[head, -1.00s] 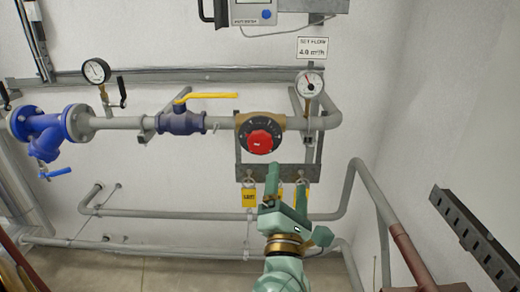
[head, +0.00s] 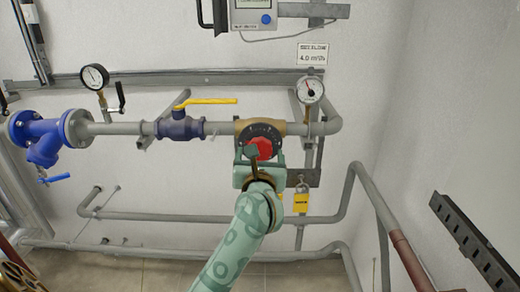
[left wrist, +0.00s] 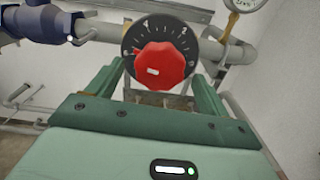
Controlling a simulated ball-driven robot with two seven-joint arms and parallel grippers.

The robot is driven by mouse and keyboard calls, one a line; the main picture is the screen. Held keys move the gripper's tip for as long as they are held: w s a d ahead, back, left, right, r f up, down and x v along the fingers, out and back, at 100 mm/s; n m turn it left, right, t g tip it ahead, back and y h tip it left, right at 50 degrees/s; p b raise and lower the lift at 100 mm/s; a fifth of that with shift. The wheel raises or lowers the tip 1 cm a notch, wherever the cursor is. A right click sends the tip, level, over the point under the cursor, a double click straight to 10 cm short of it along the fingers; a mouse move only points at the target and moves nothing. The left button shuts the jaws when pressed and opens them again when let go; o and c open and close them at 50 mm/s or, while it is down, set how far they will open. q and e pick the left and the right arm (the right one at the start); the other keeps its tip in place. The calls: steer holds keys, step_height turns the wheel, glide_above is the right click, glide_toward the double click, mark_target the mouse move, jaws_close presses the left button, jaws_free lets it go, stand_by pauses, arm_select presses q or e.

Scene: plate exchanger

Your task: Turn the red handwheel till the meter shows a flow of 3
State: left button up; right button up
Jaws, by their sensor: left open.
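The red handwheel (head: 262,147) sits on a black numbered dial (head: 262,129) on the brass valve body in the grey pipe. In the left wrist view the red handwheel (left wrist: 165,66) shows whole, with a white mark on its lower left part. My left gripper (head: 259,160) is open just below and in front of it. Its two fingers point up toward the wheel's lower left and right sides; I cannot tell whether they touch. The meter (head: 253,15) is at the top edge, its screen mostly cut off and unreadable. My right gripper is not in view.
A sign (head: 312,54) reads "SET FLOW 4.0 m³/h". A round gauge (head: 310,90) is to the right of the wheel. A yellow lever (head: 207,101) on a blue valve (head: 181,127) is to its left. A yellow padlock (head: 301,202) hangs below right.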

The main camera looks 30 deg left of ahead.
arm_select(q)
steer(key=shift+x, duration=1.35)
steer(key=c, duration=1)
